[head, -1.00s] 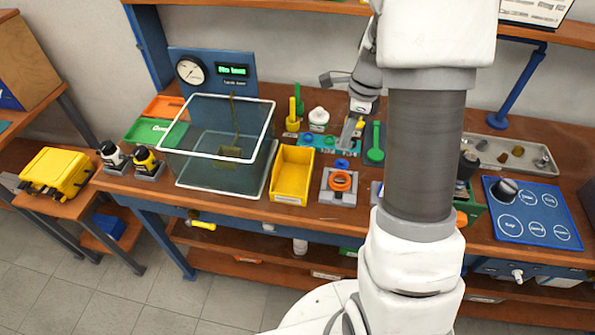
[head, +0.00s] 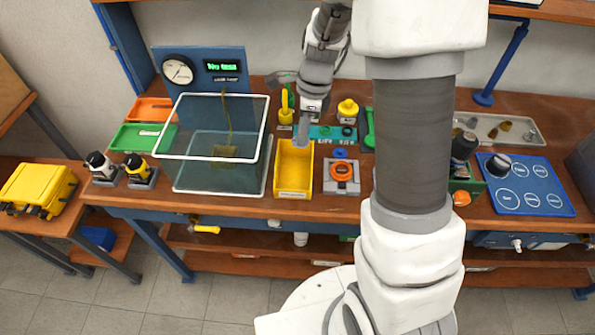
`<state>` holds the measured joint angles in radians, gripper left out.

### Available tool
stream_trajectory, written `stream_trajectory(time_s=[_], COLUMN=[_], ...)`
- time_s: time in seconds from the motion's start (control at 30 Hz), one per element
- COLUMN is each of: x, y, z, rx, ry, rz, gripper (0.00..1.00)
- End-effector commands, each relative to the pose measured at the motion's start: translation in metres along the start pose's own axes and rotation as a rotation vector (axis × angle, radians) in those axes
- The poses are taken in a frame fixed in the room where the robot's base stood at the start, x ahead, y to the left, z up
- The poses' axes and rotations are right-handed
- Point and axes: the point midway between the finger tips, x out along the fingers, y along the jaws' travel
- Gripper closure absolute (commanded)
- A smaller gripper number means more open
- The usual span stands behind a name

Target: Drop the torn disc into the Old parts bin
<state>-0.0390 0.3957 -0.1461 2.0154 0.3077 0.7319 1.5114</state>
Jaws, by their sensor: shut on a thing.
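My gripper (head: 302,133) points down over the back end of a yellow open bin (head: 294,190), the likely Old parts bin; its front label is too small to read. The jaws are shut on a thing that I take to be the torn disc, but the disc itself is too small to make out. The inside of the yellow bin that shows looks empty.
A glass tank (head: 215,178) stands close at the bin's left. A grey fixture with an orange ring (head: 341,171) is at its right. A teal tool rack (head: 335,133) and a yellow-capped part (head: 347,107) stand behind. A blue mat (head: 525,185) lies far right.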

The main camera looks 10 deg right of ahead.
Motion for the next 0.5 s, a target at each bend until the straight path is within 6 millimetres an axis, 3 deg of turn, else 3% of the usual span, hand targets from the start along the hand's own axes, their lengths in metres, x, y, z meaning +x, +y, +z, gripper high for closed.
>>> stream_trajectory(time_s=[0.3, 0.5], x=[0.041, 0.052], y=[0.0, 0.0], z=[-0.006, -0.008], rx=[0.0, 0.0], ry=[0.0, 0.0], rz=[0.001, 0.0], gripper=[1.0, 1.0])
